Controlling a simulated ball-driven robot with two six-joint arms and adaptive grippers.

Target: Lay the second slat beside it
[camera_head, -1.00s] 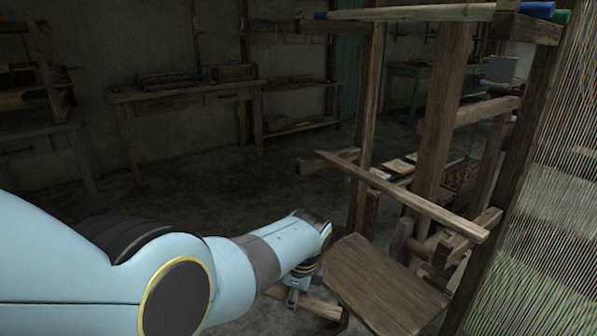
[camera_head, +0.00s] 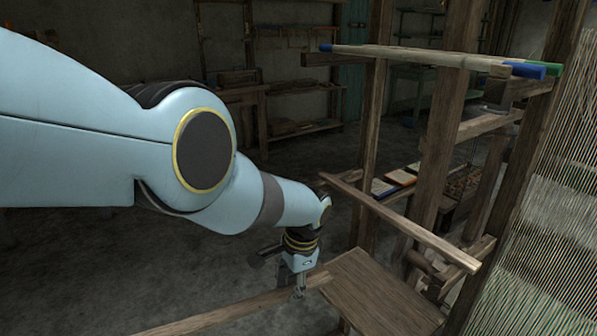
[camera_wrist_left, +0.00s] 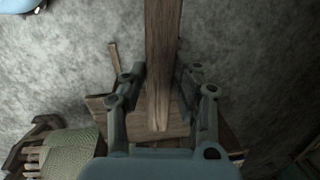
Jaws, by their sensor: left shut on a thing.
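My left gripper (camera_head: 299,293) is shut on a long brown wooden slat (camera_head: 235,310). The slat runs from the bottom left of the head view to near the bench's left edge. In the left wrist view the held slat (camera_wrist_left: 162,60) passes between the fingers (camera_wrist_left: 160,110). Another bare slat (camera_head: 400,219) lies slanting across the lower loom supports, to the right of and above my gripper. A pale bar with blue ends (camera_head: 420,55) spans the top of the frame, with a green end (camera_head: 548,68) beside it. My right gripper is out of view.
The wooden loom bench (camera_head: 380,295) is just right of my left gripper. Loom posts (camera_head: 440,150) and hanging warp threads (camera_head: 545,210) fill the right side. A worktable (camera_head: 245,95) stands at the back, with open floor before it.

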